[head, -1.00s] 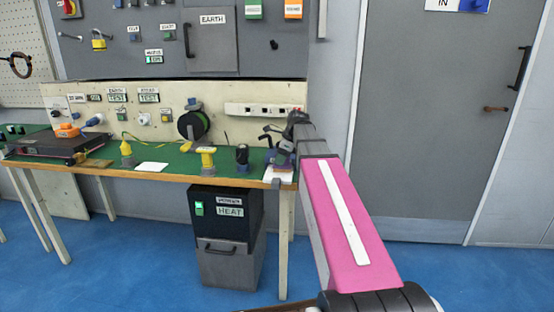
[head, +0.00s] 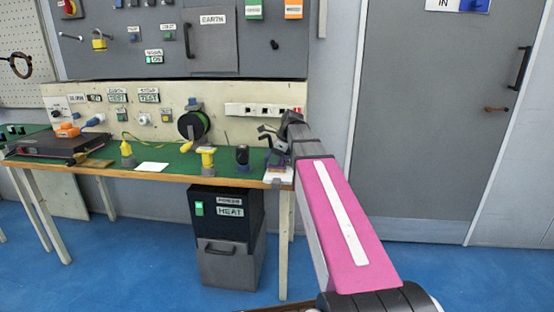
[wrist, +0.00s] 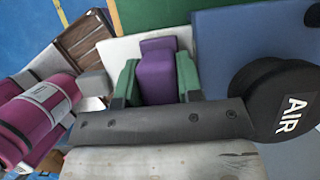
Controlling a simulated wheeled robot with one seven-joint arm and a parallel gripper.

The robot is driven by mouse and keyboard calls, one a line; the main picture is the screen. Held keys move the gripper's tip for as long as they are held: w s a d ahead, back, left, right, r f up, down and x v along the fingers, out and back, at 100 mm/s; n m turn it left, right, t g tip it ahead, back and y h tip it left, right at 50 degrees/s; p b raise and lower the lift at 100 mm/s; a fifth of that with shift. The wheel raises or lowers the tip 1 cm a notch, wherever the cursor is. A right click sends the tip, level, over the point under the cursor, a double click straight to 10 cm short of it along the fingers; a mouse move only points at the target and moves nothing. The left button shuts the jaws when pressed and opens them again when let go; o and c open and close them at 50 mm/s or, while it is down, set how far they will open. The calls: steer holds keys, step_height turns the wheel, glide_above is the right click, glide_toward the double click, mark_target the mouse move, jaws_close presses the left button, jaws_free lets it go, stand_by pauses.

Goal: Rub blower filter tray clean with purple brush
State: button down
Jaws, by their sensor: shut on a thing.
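My gripper (wrist: 158,68) is shut on the purple brush (wrist: 160,82), with one green finger on each side of it in the wrist view. A flat white piece (wrist: 118,48), which looks like the blower filter tray, lies under and behind the brush. I cannot tell whether the brush touches it. In the head view my gripper (head: 277,157) is small and dark at the right end of the green bench, close above the white piece (head: 270,178). The brush is hard to make out there.
The green bench (head: 178,166) holds a yellow tool (head: 207,157), a dark cylinder (head: 242,155) and a white card (head: 152,167) left of my gripper. In the wrist view, a black round part marked AIR (wrist: 283,98) is at right and a slatted brown crate (wrist: 88,38) at left.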

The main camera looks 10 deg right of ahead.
steer(key=shift+s+d, duration=0.25)
steer(key=shift+d, duration=0.4)
steer(key=shift+r, duration=2.45)
